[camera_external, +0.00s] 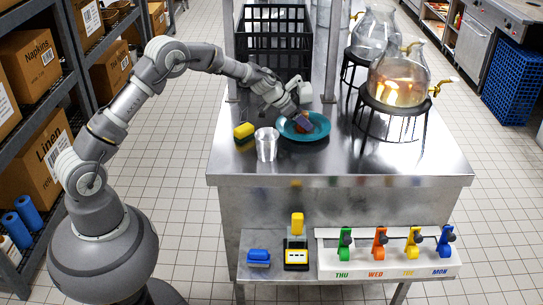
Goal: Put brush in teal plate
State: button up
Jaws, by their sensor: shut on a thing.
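The teal plate (319,132) lies on the steel counter, near its middle. My gripper (299,112) reaches in from the left and points down over the plate. It is shut on a small orange-brown and purple block, which I take to be the brush (304,122). The brush is over or in the plate, tilted. I cannot tell whether it touches the plate's surface. My gripper hides part of the brush and of the plate's back rim.
A black crate (271,42) is behind. Glass dispensers on black stands (394,80) are at right. The counter's front (340,170) is clear. A lower shelf holds a blue object (258,257).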

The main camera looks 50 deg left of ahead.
jog(key=shift+f, duration=0.15)
jog(key=o, duration=1.1)
jog(key=shift+o, duration=0.2)
jog(key=shift+r, duration=0.25)
jog(key=p+v, duration=0.2)
jog(key=v, duration=1)
